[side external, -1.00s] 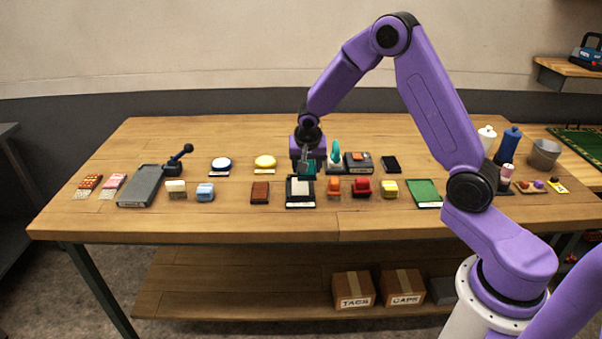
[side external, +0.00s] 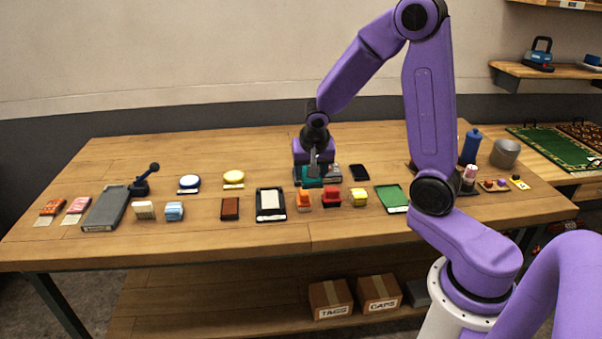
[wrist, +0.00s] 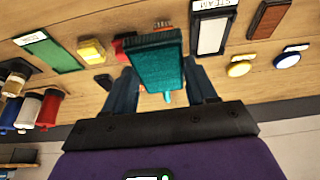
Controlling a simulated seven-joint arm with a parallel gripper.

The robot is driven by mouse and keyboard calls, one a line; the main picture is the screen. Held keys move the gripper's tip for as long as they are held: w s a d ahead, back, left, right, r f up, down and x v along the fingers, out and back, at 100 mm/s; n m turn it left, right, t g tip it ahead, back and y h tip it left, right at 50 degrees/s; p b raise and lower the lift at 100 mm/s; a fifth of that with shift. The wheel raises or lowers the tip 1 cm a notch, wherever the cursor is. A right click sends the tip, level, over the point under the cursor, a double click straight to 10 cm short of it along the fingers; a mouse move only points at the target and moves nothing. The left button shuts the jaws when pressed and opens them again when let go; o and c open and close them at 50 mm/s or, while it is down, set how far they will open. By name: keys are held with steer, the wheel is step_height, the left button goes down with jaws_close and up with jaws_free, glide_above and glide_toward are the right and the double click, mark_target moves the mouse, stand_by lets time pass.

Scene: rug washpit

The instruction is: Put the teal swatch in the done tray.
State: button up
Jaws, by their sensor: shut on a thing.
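The teal swatch (wrist: 157,62) is a dark teal rectangular block in the wrist view, held between the two fingers of my gripper (wrist: 160,78). In the side view the swatch (side external: 308,176) shows low under my gripper (side external: 314,172), behind the row of small blocks; I cannot tell its exact height above the table. A flat green tray (side external: 391,196) with a white label lies to the right of my gripper; it also shows in the wrist view (wrist: 48,50). Its lettering is too small to read, so I cannot confirm it is the done tray.
Orange (side external: 304,198), red (side external: 331,196) and yellow (side external: 358,197) blocks stand between my gripper and the green tray. A black-framed tray (side external: 271,204) with a white pad lies to their left. A black item (side external: 360,172) lies behind. A blue bottle (side external: 471,146) stands right.

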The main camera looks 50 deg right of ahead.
steer(key=s+d+f, duration=0.2)
steer(key=s+d, duration=0.2)
steer(key=d, duration=0.4)
steer(key=s+d+f, duration=0.2)
steer(key=s+d, duration=0.3)
steer(key=d, duration=0.3)
steer(key=s+d+f, duration=0.3)
steer(key=s+d, duration=0.2)
steer(key=d, duration=0.4)
steer(key=shift+s+f, duration=0.1)
steer(key=shift+s, duration=0.1)
steer(key=shift+f, duration=2.7)
steer(key=shift+f, duration=0.45)
steer(key=o, duration=1.4)
steer(key=shift+r, duration=0.1)
